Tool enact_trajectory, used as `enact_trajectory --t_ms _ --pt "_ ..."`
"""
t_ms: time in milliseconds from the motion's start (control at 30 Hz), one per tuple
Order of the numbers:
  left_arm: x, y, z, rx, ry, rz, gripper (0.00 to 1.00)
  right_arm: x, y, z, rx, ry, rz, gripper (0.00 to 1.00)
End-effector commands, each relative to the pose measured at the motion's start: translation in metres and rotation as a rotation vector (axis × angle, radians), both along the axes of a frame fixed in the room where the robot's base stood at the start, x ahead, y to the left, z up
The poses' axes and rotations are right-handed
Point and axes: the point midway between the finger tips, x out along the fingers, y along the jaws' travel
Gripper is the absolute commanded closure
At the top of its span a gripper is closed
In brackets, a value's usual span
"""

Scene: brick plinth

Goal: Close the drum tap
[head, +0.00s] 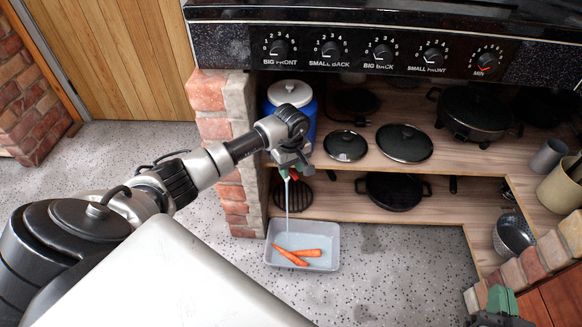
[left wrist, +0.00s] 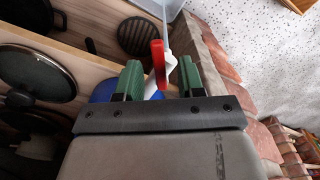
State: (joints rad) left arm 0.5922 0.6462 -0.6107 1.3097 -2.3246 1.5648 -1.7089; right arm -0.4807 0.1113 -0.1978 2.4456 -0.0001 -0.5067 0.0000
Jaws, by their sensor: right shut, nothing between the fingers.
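The blue drum (head: 306,112) with a white lid stands on the wooden shelf beside the brick pillar. Its tap has a red handle (left wrist: 158,64) and a white spout (left wrist: 171,66). A thin stream of water (head: 288,212) runs from it into a grey tray (head: 331,262) on the floor. My left gripper (head: 293,168) is at the tap and hides part of it. In the left wrist view its green fingers (left wrist: 160,80) are apart, with the red handle between them and gaps on both sides. My right gripper (head: 503,301) is shut and empty at the bottom right.
Two carrots (head: 297,256) lie in the tray. Pans and lids (head: 404,143) stand on the shelves right of the drum. The brick pillar (head: 223,125) is close on the left, and the stove front (head: 400,50) hangs above. Speckled floor (head: 400,285) is free around the tray.

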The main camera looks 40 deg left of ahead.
Motion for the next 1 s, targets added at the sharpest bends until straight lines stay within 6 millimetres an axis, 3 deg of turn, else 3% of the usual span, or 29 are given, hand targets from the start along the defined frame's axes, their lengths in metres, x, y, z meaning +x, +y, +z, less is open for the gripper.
enact_trajectory --t_ms 100,333,733,1000 --pt "0.0 0.0 0.0001 0.0 0.0 0.0 0.65 0.0 0.0 0.0 0.0 0.001 0.0 1.0" --pt "0.0 0.0001 0.0003 0.0 0.0 0.0 1.0 0.0 -0.0001 -0.0003 0.0 0.002 0.0 1.0" --pt "0.0012 0.0008 0.0013 0.002 -0.001 0.034 1.0 -0.0002 -0.0004 -0.0007 -0.002 0.008 -0.001 1.0" --pt "0.0049 0.0006 0.0021 0.004 -0.002 0.187 1.0 -0.0016 -0.0014 -0.0055 -0.012 0.051 -0.003 1.0"
